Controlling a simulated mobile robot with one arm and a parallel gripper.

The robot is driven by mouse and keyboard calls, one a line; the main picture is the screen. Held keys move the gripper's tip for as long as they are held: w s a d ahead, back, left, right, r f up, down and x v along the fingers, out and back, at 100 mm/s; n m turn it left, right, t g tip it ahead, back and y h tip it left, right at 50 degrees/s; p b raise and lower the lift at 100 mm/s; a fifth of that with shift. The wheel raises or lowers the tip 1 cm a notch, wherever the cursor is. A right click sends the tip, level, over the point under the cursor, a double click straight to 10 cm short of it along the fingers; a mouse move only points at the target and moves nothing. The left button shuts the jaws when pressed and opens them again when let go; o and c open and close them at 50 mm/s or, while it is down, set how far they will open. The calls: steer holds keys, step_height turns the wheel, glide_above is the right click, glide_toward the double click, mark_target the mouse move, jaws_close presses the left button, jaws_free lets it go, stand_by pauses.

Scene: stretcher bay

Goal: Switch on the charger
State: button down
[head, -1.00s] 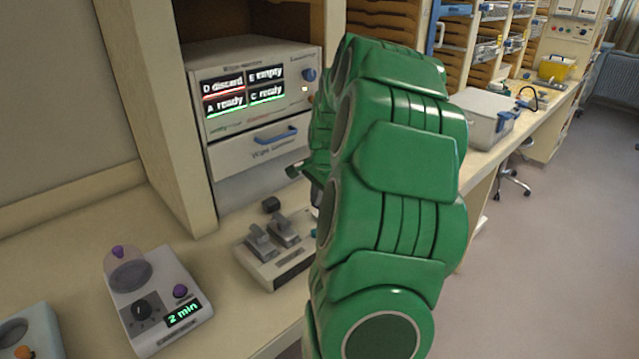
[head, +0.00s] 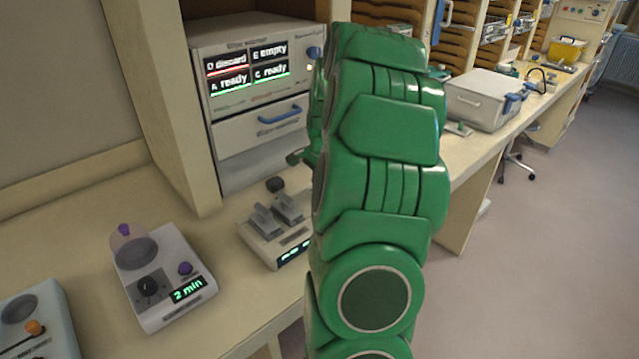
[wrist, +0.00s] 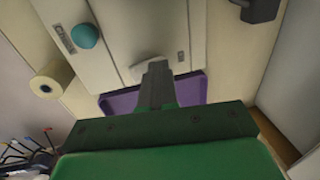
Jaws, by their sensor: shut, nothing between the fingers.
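No readable label in view marks one unit as the charger. A beige unit with two grey levers (head: 264,222) stands on the bench left of my arm. Its right end is hidden by my arm, and a small lit display (head: 293,250) shows on its front. My gripper is mostly hidden behind my green arm in the head view. In the wrist view my gripper (wrist: 155,72) is shut and empty, over a pale unit with a teal knob (wrist: 86,35) and a white part (wrist: 150,66) at the fingertips. I cannot tell whether they touch.
A unit with a purple knob and "2 min" display (head: 188,289) stands at left. A cabinet unit with four status displays (head: 228,85) is behind. A purple tray (wrist: 122,102) and a tape roll (wrist: 52,80) lie near my gripper. A grey lidded box (head: 478,105) stands right.

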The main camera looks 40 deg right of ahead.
steer(key=shift+s+f, duration=0.1)
steer(key=shift+s, duration=0.9)
step_height(320, 180, up, 14)
steer(key=s, duration=0.3)
stand_by(0.3)
stand_by(0.5)
